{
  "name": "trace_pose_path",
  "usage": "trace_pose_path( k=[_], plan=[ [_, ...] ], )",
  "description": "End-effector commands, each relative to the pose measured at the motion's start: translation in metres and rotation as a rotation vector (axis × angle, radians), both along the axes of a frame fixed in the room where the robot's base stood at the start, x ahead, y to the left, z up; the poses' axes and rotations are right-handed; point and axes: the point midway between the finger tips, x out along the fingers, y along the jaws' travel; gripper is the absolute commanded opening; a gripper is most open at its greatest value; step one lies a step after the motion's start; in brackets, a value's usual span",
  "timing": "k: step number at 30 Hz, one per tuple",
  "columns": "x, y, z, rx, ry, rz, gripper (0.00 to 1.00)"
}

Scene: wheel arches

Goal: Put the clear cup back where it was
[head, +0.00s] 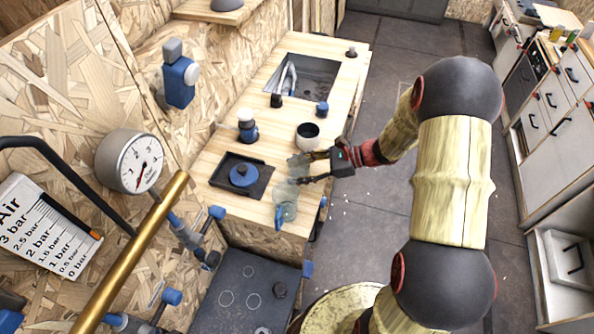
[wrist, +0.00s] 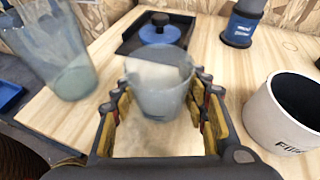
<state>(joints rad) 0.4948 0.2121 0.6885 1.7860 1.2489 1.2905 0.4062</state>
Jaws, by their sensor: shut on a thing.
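The clear cup (wrist: 160,95) is a small see-through tumbler, upright between the fingers of my gripper in the wrist view. In the head view the clear cup (head: 297,164) is faint at the end of my gripper (head: 307,168), above the right part of the wooden counter. My gripper is shut on the cup, with a finger along each side. I cannot tell whether the cup's base touches the counter.
A taller clear vessel (head: 286,203) stands close by, at the left in the wrist view (wrist: 62,55). A white cup with dark inside (head: 307,136) is at the right. A black tray (head: 262,190) with a blue-based lidded object (head: 244,174) lies behind. A sink (head: 303,78) is farther back.

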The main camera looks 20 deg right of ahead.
Motion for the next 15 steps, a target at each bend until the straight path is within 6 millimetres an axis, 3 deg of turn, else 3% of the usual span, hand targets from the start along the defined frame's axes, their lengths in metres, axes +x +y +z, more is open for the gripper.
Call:
trace_pose_path(
  k=[9,10,15],
  plan=[
    [0.0000,-0.0002,-0.0041,0.000,0.000,0.000,0.18],
    [0.0001,-0.0001,-0.0034,0.000,-0.001,0.000,0.46],
    [0.0000,-0.0002,-0.0030,0.000,-0.001,0.000,0.55]
  ],
)
